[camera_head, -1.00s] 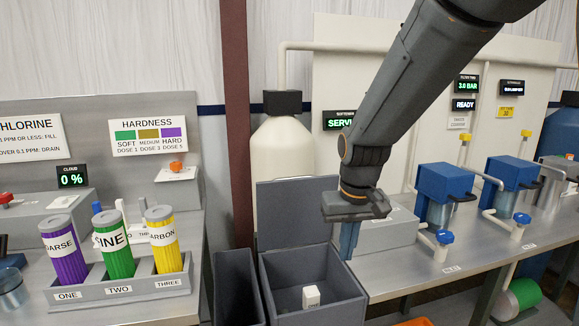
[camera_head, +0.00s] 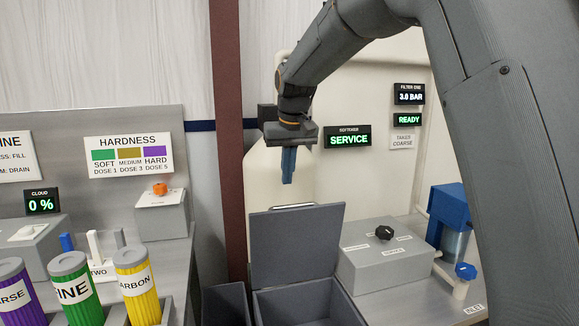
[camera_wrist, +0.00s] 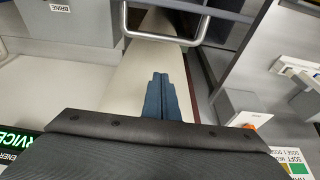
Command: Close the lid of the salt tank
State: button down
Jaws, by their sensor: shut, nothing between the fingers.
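The salt tank (camera_head: 300,302) is a dark grey-blue box at the bottom middle of the head view; its front is cut off by the frame. Its lid (camera_head: 295,247) stands upright at the back of the box, open. A pale metal handle (camera_head: 293,206) runs along the lid's top edge and shows as a loop in the wrist view (camera_wrist: 160,38). My gripper (camera_head: 288,180) points down above the lid's top edge, apart from the handle in the head view. Its blue fingers (camera_wrist: 161,97) are together and empty. The tank's inside is only partly visible.
A pale rounded tank (camera_head: 262,175) stands behind the lid. A grey control box with a black knob (camera_head: 384,232) is on the bench to the right. Purple, green (camera_head: 75,290) and yellow cartridges stand at the left. A brown post (camera_head: 228,130) rises left of the lid.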

aim_at(286, 191)
jog(key=p+x, duration=0.1)
jog(key=x, duration=0.5)
jog(key=shift+f+p, duration=0.1)
jog(key=shift+p, duration=0.2)
jog(key=s, duration=0.1)
jog(key=s+p, duration=0.1)
jog(key=shift+s+d+r, duration=0.35)
jog(key=shift+s, duration=0.05)
jog(key=shift+s+d+f+p, duration=0.15)
jog(key=shift+s+p, duration=0.15)
jog(key=shift+s, duration=0.35)
